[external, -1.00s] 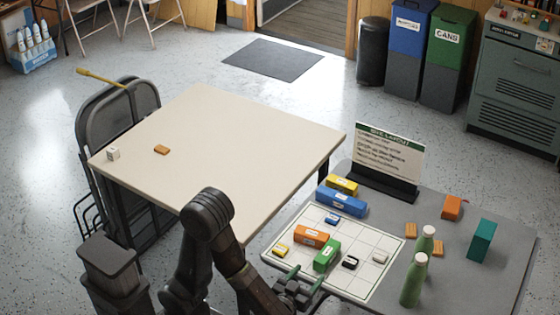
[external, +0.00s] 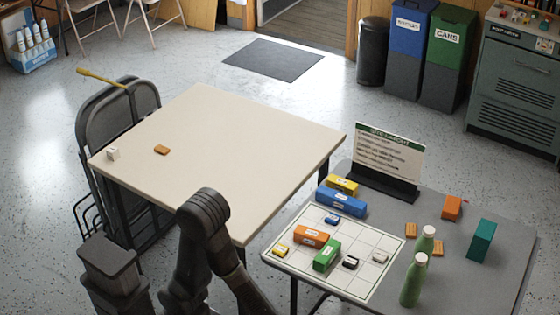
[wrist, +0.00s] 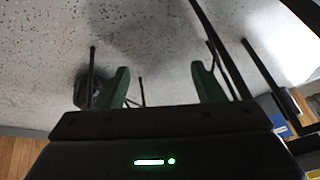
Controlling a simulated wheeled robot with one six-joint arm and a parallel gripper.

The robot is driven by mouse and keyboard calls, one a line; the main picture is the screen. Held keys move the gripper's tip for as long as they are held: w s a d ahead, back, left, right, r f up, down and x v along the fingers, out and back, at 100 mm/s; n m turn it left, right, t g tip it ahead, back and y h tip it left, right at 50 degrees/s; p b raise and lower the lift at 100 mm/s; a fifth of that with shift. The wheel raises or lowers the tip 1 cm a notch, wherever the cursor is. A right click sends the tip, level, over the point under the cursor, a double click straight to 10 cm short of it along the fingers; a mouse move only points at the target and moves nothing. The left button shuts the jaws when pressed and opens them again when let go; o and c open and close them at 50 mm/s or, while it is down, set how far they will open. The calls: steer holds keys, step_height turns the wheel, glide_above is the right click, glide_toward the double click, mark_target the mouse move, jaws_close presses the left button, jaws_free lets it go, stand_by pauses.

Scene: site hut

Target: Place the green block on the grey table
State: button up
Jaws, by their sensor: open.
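The green block (external: 326,255), with a white label, lies on a white gridded sheet (external: 345,283) on the grey table (external: 470,290) at the lower right of the external view. It touches or nearly touches an orange block (external: 311,236). My gripper (wrist: 163,86) is open and empty in the wrist view, with speckled floor and thin dark legs behind its green fingers. It is out of sight below the edge of the external view, and the green block does not show between its fingers.
Blue (external: 341,201) and yellow (external: 342,184) blocks, a sign (external: 388,155), two green bottles (external: 412,281) and a teal block (external: 481,240) also stand on the grey table. A cream table (external: 230,140) lies to its left, mostly bare.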

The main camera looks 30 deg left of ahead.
steer(key=s+d+r+m+g+h, duration=0.15)
steer(key=s+d+g+h, duration=0.35)
steer(key=s+d, duration=0.5)
steer(key=w+d+r+n+t+h, duration=0.2)
steer(key=d+r+h, duration=0.3)
steer(key=d+r, duration=0.25)
steer(key=n+t+y+b, duration=0.1)
steer(key=n+t+y, duration=0.4)
steer(key=t+y, duration=0.75)
glide_toward(325, 257)
steer(key=shift+t+h, duration=0.65)
steer(key=shift+h, duration=0.2)
steer(key=shift+w+a+f+b, duration=0.25)
steer(key=shift+w+f+b, duration=0.3)
steer(key=shift+w, duration=0.35)
steer(key=shift+w+a+f+b, duration=0.2)
steer(key=shift+w+f+b, duration=0.2)
steer(key=shift+w+f, duration=0.4)
steer(key=shift+w+a+f+b, duration=0.25)
steer(key=shift+w+f+b, duration=0.25)
steer(key=shift+w, duration=0.55)
steer(key=shift+w+a+f+b, duration=0.1)
steer(key=shift+w+b, duration=0.5)
steer(key=shift+w, duration=0.35)
steer(key=shift+w+a+f+b, duration=0.15)
steer(key=shift+w+b, duration=0.4)
steer(key=shift+w, duration=0.45)
steer(key=shift+w+d, duration=0.1)
steer(key=shift+w, duration=0.55)
